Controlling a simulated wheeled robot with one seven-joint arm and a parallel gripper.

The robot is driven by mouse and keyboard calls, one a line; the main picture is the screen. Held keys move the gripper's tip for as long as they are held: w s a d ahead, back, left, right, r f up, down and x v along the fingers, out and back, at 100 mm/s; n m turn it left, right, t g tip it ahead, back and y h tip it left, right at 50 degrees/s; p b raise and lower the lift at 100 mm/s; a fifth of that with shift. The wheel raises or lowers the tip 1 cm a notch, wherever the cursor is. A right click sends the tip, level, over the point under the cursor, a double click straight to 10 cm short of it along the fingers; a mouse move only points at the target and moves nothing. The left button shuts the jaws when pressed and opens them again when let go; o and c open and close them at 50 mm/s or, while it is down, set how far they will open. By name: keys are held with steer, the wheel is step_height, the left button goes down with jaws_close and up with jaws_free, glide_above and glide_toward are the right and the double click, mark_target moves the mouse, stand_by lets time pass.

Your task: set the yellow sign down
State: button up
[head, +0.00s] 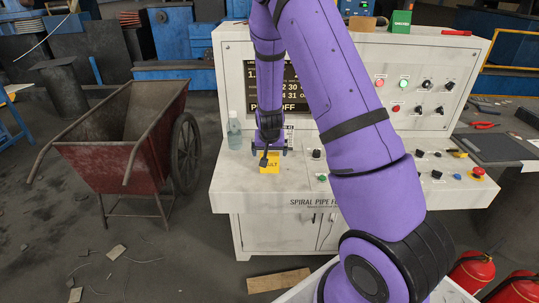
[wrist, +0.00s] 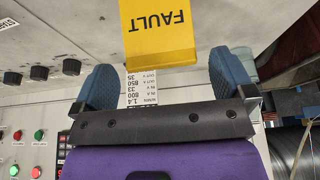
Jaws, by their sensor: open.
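The yellow sign (head: 269,163), marked FAULT, stands on the front ledge of the white control console (head: 230,188). In the wrist view the yellow sign (wrist: 158,30) shows upside down at the top, just beyond the fingertips. My gripper (head: 269,150) is over the ledge right behind the sign in the head view. In the wrist view my gripper (wrist: 165,75) has its two blue fingers wide apart, with nothing held between them. The sign's base is hidden in the wrist view.
A clear bottle (head: 234,131) stands on the ledge just left of my gripper. Knobs and buttons (head: 437,174) line the ledge at the right. A red wheelbarrow (head: 130,155) stands on the floor at left. Red fire extinguishers (head: 472,272) stand at lower right.

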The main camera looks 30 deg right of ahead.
steer(key=s+a+r+n+y, duration=0.1)
steer(key=s+a+r, duration=0.3)
steer(key=r, duration=0.5)
steer(key=s+a+r+n+y, duration=0.1)
steer(key=s+a+r, duration=0.2)
steer(key=s+r, duration=0.45)
steer(key=s+a+r+n+y, duration=0.1)
steer(key=s+a+r, duration=0.2)
steer(key=r, duration=0.8)
steer(key=s+a+r+n, duration=0.2)
steer(key=s+r, duration=0.1)
steer(key=s, duration=0.6)
steer(key=s+a+r+n+t, duration=0.1)
steer(key=s+r, duration=0.3)
steer(key=s, duration=0.6)
steer(key=shift+a+r+n, duration=0.3)
steer(key=shift+a+n, duration=0.1)
steer(key=shift+a, duration=0.5)
